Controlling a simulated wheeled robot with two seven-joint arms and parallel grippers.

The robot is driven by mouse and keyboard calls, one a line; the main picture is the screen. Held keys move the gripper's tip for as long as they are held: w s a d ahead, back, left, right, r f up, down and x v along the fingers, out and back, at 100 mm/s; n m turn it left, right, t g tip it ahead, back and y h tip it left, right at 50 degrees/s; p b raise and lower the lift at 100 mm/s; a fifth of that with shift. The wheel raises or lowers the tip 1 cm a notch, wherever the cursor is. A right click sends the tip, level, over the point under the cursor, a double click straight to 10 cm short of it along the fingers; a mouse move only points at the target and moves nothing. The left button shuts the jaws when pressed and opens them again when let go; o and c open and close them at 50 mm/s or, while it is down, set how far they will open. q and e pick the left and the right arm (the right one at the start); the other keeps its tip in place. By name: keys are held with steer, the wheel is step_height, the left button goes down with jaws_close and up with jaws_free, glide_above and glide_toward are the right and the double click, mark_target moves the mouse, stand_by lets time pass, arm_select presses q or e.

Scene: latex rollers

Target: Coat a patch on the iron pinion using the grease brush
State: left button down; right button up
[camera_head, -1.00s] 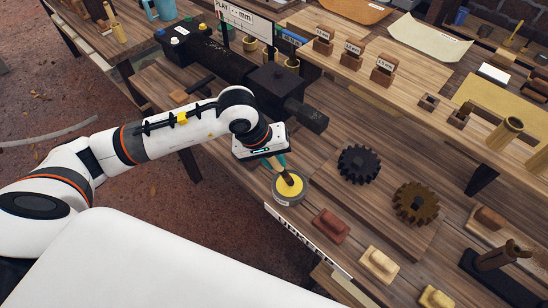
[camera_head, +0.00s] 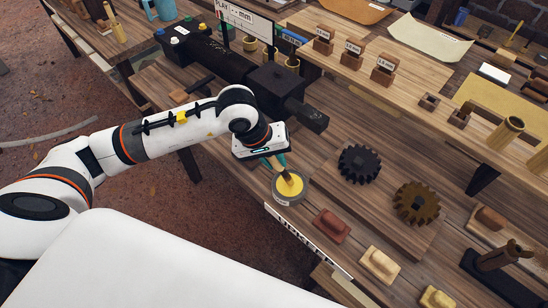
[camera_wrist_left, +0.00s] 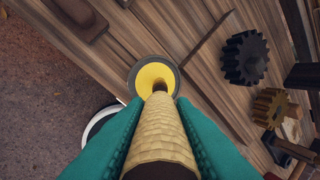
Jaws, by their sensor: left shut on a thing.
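My left gripper (camera_head: 276,160) is shut on the wooden handle of the grease brush (camera_wrist_left: 160,130), between its teal fingers. The brush points down at a round pot of yellow grease (camera_head: 289,198), and its dark tip meets the yellow surface in both views. I cannot tell how deep the bristles sit. The dark iron pinion (camera_head: 359,163) lies on a wooden board to the right of the pot, apart from the brush; it also shows in the left wrist view (camera_wrist_left: 244,57). A brown, bronze-looking gear (camera_head: 415,203) lies beside it. My right gripper is not in view.
Red (camera_head: 332,225) and cream (camera_head: 380,263) blocks lie near the bench's front edge. A dark machine with a square block (camera_head: 272,82) stands behind my gripper. A raised shelf with small labelled wooden holders (camera_head: 384,69) runs behind the gears. A dark stand (camera_head: 500,257) is at the right.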

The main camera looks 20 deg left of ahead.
arm_select(q)
steer(key=shift+s+f+b, duration=0.1)
steer(key=shift+f+b, duration=0.05)
steer(key=shift+b, duration=0.2)
stand_by(1.2)
steer(key=shift+r+p, duration=0.3)
steer(key=shift+r, duration=0.45)
steer(key=shift+r+p, duration=0.85)
steer(key=shift+r, duration=2)
steer(key=shift+a, duration=0.1)
